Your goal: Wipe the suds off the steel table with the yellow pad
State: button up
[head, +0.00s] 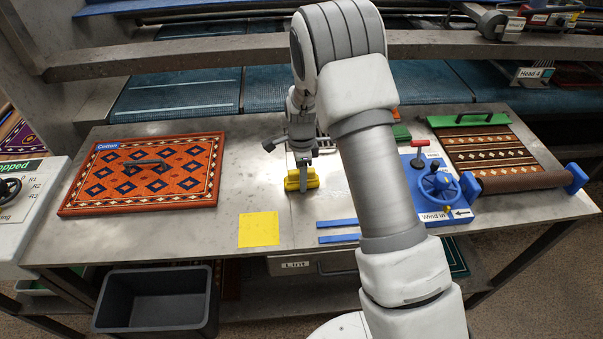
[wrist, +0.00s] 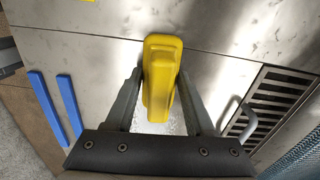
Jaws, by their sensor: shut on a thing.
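The yellow pad (head: 311,180) is at the middle of the steel table (head: 190,235), low at its surface; I cannot tell whether it touches. My gripper (head: 302,178) comes down over it from above. In the wrist view my gripper (wrist: 158,85) is shut on the pad's yellow body (wrist: 163,60), one finger on each side. A whitish speckled patch, likely suds (wrist: 168,126), shows on the steel beside the pad, between my fingers. My arm hides part of the table to the right.
A patterned rug tile (head: 150,170) lies on the left. A flat yellow square (head: 259,229) and blue strips (head: 337,223) lie near the front edge. A blue crank device (head: 437,185) and roller rug stand right. A slotted drain (wrist: 275,100) is beside my gripper.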

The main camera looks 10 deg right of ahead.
aim_at(331, 191)
jog(key=shift+d+f+b, duration=0.2)
jog(key=shift+d+b, duration=0.5)
jog(key=shift+d, duration=3.55)
jog(key=shift+d+r+b, duration=0.15)
jog(key=shift+d, duration=1.55)
jog(key=shift+d+r+b, duration=0.1)
jog(key=shift+d+b, duration=0.05)
jog(key=shift+d, duration=1.55)
jog(key=shift+d+f+b, duration=0.1)
jog(key=shift+d+b, duration=0.2)
jog(key=shift+d, duration=1.5)
jog(key=shift+s+a, duration=0.1)
jog(key=shift+s, duration=0.65)
jog(key=shift+a, duration=2.1)
jog(key=shift+a+p, duration=0.8)
jog(key=shift+a, duration=3.45)
jog(key=shift+a+f+p, duration=0.1)
jog(key=shift+a+p, duration=0.25)
jog(key=shift+a, duration=2.55)
jog(key=shift+s+a, duration=0.1)
jog(key=shift+a, duration=0.1)
jog(key=shift+s+d, duration=0.1)
jog(key=shift+s, duration=0.65)
jog(key=shift+w+d, duration=0.1)
jog(key=shift+d, duration=1.85)
jog(key=shift+d+b, duration=0.5)
jog(key=shift+d, duration=1.5)
